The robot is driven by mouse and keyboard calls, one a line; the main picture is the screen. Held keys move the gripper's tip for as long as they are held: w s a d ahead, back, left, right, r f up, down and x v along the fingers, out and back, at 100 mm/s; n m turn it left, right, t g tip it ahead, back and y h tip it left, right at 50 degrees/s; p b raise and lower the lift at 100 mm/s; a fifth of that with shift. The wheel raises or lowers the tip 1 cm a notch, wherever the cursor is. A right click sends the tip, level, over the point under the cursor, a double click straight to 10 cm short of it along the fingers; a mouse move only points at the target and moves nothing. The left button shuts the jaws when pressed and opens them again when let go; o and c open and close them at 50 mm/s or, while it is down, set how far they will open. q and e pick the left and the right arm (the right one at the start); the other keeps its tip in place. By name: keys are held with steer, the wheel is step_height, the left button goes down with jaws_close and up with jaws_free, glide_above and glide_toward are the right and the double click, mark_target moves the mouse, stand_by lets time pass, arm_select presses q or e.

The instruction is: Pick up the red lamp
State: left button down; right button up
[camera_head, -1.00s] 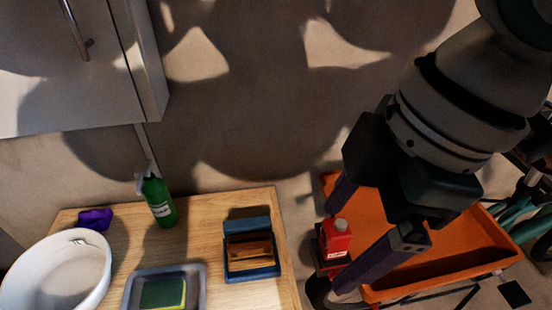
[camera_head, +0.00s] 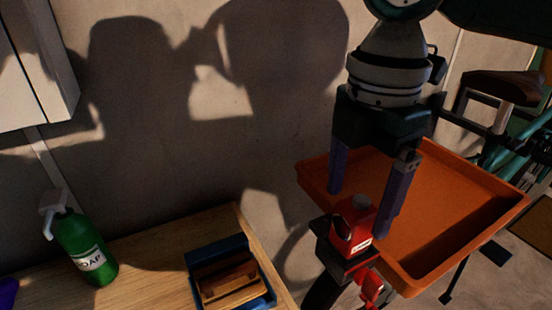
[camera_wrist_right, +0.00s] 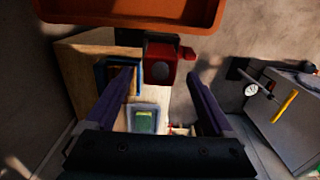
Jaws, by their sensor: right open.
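The red lamp (camera_head: 352,224) is a small red block-shaped body with a grey round cap. It stands on a dark support beside the orange tray. In the right wrist view the red lamp (camera_wrist_right: 161,66) shows from above, ahead of and between the fingers. My right gripper (camera_head: 364,212) is open, pointing down, with its purple fingers above and to either side of the lamp. In the right wrist view the right gripper (camera_wrist_right: 162,85) has nothing between its fingers close to the palm. Whether a finger touches the lamp cannot be told. My left gripper is not in view.
An orange tray (camera_head: 455,185) stands right behind the lamp. A wooden table (camera_head: 150,250) to the left holds a green soap bottle (camera_head: 85,245) and a blue box (camera_head: 262,302) with a brown item. A bicycle (camera_head: 510,150) stands at the right.

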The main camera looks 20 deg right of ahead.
mark_target(351, 234)
steer(key=f, duration=0.4)
steer(key=shift+d, duration=0.3)
jaws_close()
stand_by(0.3)
